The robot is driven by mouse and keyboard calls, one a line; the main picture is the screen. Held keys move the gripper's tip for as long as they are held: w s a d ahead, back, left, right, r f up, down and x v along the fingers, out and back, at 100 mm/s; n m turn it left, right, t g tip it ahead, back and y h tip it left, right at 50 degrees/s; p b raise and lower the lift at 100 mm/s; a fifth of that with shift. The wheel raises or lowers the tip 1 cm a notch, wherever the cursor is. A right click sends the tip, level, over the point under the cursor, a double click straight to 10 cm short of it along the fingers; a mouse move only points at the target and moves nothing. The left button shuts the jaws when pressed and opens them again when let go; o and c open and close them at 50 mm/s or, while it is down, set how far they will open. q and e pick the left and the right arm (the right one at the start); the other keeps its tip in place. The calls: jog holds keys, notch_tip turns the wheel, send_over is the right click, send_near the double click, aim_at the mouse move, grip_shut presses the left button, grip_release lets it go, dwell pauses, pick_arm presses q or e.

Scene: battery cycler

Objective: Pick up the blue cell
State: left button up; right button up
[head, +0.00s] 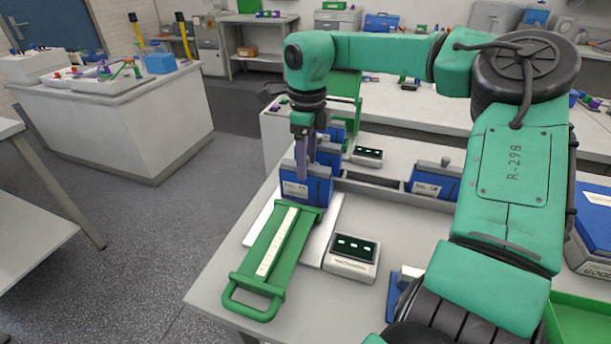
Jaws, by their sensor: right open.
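A blue cell (305,188) with a white label stands upright at the far end of a green handled fixture (240,281) on the bench. My right gripper (305,165) points down at the top of this cell. Its jaws are open, and its fingers overlap the cell's upper part in the head view; I cannot tell whether they touch it. Another blue cell (435,181) stands to the right by a grey rail. More blue shows behind the gripper, partly hidden. My left gripper is not in view.
A small device with a lit display (351,258) sits right of the green fixture, and a similar one (368,156) stands farther back. A blue part (402,288) is partly hidden by my right arm. A green tray (582,322) lies at the lower right. Bare bench shows at the front left.

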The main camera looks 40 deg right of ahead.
aim_at(306, 184)
notch_tip(306, 184, down, 5)
jog(key=shift+w+r+p, duration=0.1)
jog(key=shift+r+p, duration=0.1)
jog(key=shift+p, duration=0.2)
grip_shut()
jog(key=shift+w+r, duration=0.1)
jog(key=shift+r, duration=0.05)
dwell(0.9)
